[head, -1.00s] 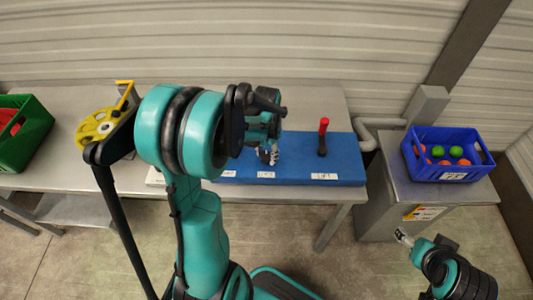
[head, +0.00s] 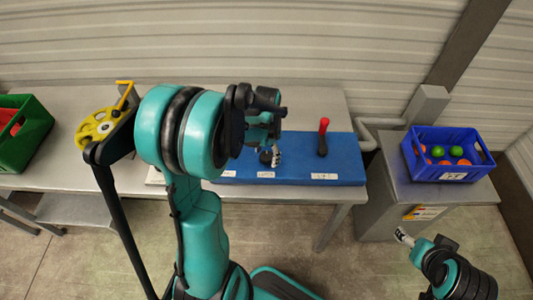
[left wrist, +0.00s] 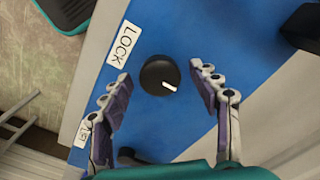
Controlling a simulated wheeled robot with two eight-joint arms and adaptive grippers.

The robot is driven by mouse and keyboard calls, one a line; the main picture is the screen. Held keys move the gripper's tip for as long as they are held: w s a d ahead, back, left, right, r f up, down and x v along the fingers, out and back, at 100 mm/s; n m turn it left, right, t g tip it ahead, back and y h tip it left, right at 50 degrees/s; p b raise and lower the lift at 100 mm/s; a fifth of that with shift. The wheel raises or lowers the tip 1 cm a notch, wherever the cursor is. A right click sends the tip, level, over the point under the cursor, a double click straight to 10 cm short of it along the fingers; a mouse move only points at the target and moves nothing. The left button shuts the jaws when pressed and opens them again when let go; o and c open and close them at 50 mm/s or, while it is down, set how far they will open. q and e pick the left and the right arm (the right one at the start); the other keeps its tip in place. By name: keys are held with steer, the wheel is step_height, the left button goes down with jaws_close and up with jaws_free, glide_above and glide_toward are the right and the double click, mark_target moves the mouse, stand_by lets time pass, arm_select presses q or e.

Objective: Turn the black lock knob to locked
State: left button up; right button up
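The black lock knob (left wrist: 159,75) is round and sits on the blue board (left wrist: 185,35). Its white pointer mark faces the lower right in the left wrist view, away from the white LOCK label (left wrist: 123,44) at the upper left. My left gripper (left wrist: 161,72) is open, with one finger on each side of the knob and a visible gap to both. In the head view my left gripper (head: 275,155) is over the board and partly covers the knob. My right gripper (head: 404,237) is low at the right, away from the board; its fingers are too small to judge.
A red-handled lever (head: 323,138) stands on the board to the right of the knob. A blue crate with balls (head: 420,165) stands on the right cabinet.

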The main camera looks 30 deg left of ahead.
mark_target(267, 155)
arm_select(q)
step_height(267, 155, up, 12)
stand_by(0.6)
stand_by(0.4)
steer(key=s+d+n+t, duration=0.3)
steer(key=s+d+t, duration=0.4)
steer(key=s+d, duration=0.3)
steer(key=shift+d+r, duration=0.3)
steer(key=shift+d, duration=1.15)
steer(key=shift+s, duration=0.1)
